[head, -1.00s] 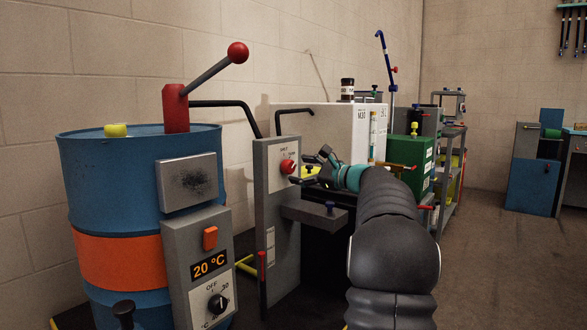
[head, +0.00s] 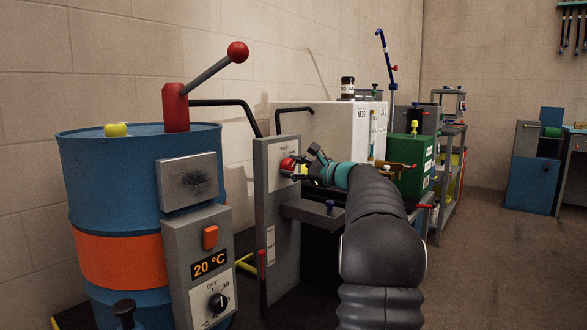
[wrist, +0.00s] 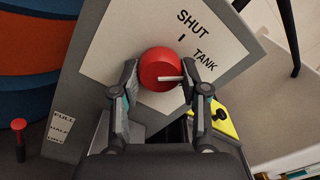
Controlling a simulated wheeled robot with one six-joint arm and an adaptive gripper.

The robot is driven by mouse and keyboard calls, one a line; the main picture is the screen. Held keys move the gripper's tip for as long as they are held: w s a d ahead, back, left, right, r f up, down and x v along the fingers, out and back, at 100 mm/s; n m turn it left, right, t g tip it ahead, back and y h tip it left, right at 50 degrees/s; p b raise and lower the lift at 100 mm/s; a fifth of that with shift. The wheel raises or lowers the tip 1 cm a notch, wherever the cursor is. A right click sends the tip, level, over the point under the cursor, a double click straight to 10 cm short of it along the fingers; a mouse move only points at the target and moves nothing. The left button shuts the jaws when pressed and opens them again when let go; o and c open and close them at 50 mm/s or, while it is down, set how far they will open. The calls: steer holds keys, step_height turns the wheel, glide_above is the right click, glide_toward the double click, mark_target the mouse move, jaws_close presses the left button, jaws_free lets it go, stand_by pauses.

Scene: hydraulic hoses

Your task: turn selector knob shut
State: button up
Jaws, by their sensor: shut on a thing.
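The red selector knob (head: 287,164) is on the front of a grey upright panel (head: 266,205). In the wrist view the round red knob (wrist: 158,64) sits on a white plate (wrist: 135,35) marked SHUT and TANK. Its white pointer (wrist: 170,79) points right, toward my right finger and a little below TANK, not toward the SHUT mark. My gripper (head: 301,166) is at the knob. In the wrist view my gripper (wrist: 160,76) has one finger on each side of the knob, shut on it. The right finger may hide further marks on the plate.
A grey ledge (head: 312,213) with a blue knob juts out below my gripper. A blue drum (head: 120,190) with a grey control box stands left. A green box (head: 411,166) stands behind my arm at right. The floor at right is free.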

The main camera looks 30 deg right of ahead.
steer(key=shift+n+b, duration=0.3)
steer(key=shift+b, duration=0.1)
steer(key=shift+f+n+b, duration=0.15)
steer(key=shift+n+b, duration=0.8)
steer(key=shift+n, duration=0.05)
steer(key=n+b, duration=0.2)
steer(key=shift+n, duration=0.3)
steer(key=n+b, duration=0.1)
steer(key=n, duration=0.1)
steer(key=n+b, duration=0.2)
steer(key=shift+r+n, duration=0.2)
steer(key=shift+n, duration=0.1)
steer(key=o, duration=1.1)
steer(key=shift+o, duration=0.2)
